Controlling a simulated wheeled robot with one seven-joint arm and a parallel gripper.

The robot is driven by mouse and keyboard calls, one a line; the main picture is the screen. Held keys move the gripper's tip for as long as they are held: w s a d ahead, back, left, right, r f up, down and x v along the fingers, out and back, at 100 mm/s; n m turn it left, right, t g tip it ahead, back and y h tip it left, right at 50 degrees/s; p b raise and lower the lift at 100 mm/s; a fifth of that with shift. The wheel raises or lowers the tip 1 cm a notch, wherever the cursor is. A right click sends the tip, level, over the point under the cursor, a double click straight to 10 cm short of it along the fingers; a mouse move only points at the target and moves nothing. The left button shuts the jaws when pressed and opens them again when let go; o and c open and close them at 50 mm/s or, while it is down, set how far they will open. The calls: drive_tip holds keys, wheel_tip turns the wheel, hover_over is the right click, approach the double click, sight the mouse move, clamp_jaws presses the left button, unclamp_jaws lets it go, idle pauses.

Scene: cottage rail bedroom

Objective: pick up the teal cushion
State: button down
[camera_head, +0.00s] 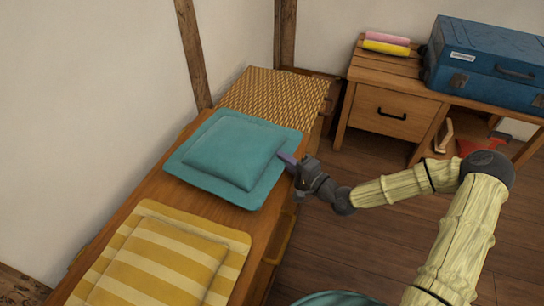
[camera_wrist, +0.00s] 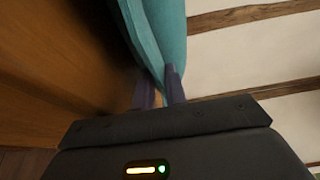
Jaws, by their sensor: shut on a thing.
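The teal cushion (camera_head: 235,157) lies flat, or nearly so, on top of the long wooden cabinet (camera_head: 128,182) in the head view. My gripper (camera_head: 288,160) is at its right edge and is shut on that edge. In the wrist view the cushion (camera_wrist: 160,35) runs down between the two purple-grey fingers (camera_wrist: 160,88), which are close together around its rim. I cannot tell whether the cushion is lifted off the cabinet top.
A yellow striped cushion (camera_head: 165,262) lies nearer on the cabinet. A woven-patterned surface (camera_head: 275,95) is beyond the teal cushion. A wooden desk (camera_head: 385,75) at the back right bears a blue suitcase (camera_head: 490,60) and pink and yellow rolls (camera_head: 387,42). A wall stands on the left.

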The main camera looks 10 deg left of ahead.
wheel_tip(320, 180, up, 18)
drive_tip(key=p, duration=0.7)
drive_tip(key=shift+f, duration=0.15)
